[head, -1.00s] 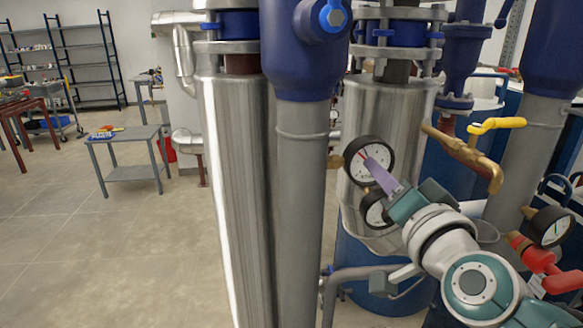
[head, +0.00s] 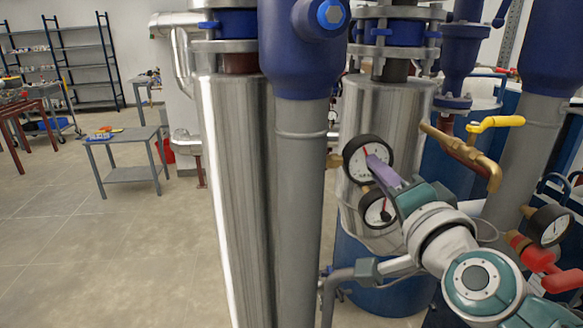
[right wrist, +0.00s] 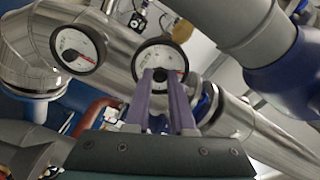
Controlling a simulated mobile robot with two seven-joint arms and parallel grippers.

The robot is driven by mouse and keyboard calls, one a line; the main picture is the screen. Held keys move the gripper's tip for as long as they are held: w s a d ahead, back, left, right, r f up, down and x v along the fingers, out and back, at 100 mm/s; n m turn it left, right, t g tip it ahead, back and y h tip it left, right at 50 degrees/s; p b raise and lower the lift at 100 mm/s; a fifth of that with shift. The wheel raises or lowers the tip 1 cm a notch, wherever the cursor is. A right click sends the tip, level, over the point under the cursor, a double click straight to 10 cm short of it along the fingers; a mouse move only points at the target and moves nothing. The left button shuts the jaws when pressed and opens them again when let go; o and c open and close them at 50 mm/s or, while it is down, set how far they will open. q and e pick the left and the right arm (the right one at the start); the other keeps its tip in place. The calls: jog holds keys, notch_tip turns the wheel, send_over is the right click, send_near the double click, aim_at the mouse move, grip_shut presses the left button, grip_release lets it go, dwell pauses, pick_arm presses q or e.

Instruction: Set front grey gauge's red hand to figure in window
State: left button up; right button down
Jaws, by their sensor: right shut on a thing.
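The upper round gauge (head: 358,172) has a black rim, a white dial and a red hand (head: 365,153) pointing roughly straight up. My right gripper (head: 374,161) has its purple fingers at the middle of this dial and is shut on a part there. The fingers hide that part. In the right wrist view the fingertips (right wrist: 160,75) meet a gauge face (right wrist: 149,58). A second gauge (head: 374,215) sits just below, partly behind the gripper; a gauge also shows at left in the right wrist view (right wrist: 77,46). I cannot read any window figure. My left gripper is not in view.
A grey vertical pipe (head: 300,190) and a steel cylinder (head: 235,190) stand left of the gauges. A yellow-handled valve (head: 495,124) is to the right. Another gauge (head: 551,226) and a red valve (head: 545,268) are at far right. Open floor lies at left.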

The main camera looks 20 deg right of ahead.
jog(key=c, duration=0.8)
grip_release()
jog(key=shift+o, duration=0.2)
jog(key=v, duration=1)
jog(key=shift+b, duration=0.45)
jog(key=shift+d, duration=0.1)
